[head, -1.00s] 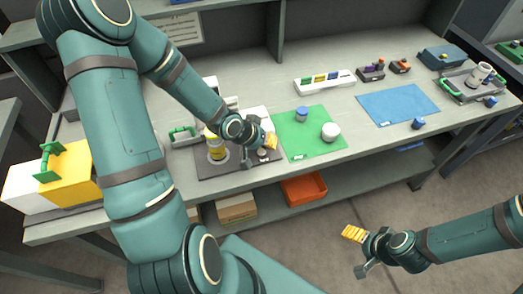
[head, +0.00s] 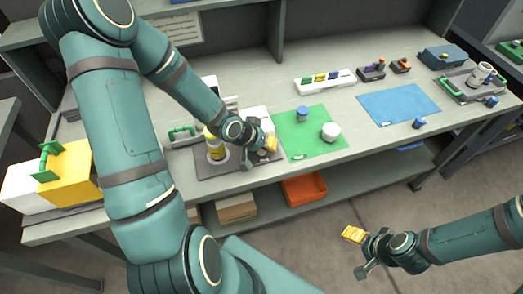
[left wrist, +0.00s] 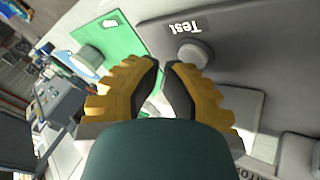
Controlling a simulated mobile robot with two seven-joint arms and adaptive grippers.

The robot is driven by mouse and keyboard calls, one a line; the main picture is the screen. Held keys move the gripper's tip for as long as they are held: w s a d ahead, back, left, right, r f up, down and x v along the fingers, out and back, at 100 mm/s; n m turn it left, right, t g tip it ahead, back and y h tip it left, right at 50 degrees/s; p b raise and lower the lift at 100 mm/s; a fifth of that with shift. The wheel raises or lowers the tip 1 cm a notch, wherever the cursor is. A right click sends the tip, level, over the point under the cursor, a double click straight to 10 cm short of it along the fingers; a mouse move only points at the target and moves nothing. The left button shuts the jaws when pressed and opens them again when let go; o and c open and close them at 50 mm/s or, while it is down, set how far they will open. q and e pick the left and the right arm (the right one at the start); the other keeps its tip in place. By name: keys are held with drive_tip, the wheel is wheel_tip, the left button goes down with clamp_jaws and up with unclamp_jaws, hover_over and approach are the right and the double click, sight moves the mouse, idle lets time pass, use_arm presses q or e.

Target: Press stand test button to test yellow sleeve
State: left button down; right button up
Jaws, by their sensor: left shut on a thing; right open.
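The yellow sleeve (head: 213,138) stands upright on the dark grey test stand (head: 205,172) at the table's front edge. The stand also shows in the left wrist view (left wrist: 240,30), with the word Test printed beside a round grey button (left wrist: 195,53). My left gripper (head: 271,146) is over the right part of the stand, fingers close together. In the left wrist view its fingertips (left wrist: 167,68) are beside the button; contact cannot be told, and what lies between the fingers is not clear. My right gripper (head: 356,252) is open and empty, off the table.
A green mat (head: 297,145) with a blue-topped piece (head: 302,114) and a white round piece (head: 330,131) lies right of the stand. A blue mat (head: 398,103) is farther right. A yellow box (head: 70,175) stands at the left. An orange bin (head: 304,190) sits below.

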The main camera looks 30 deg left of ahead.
use_arm(q)
drive_tip(key=shift+f, duration=0.35)
idle(0.3)
drive_tip(key=shift+r, duration=0.1)
drive_tip(key=shift+r+p, duration=0.6)
drive_tip(key=shift+r, duration=0.1)
drive_tip(key=shift+r, duration=0.1)
wheel_tip(320, 180, up, 5)
drive_tip(key=p, duration=0.5)
idle(1.0)
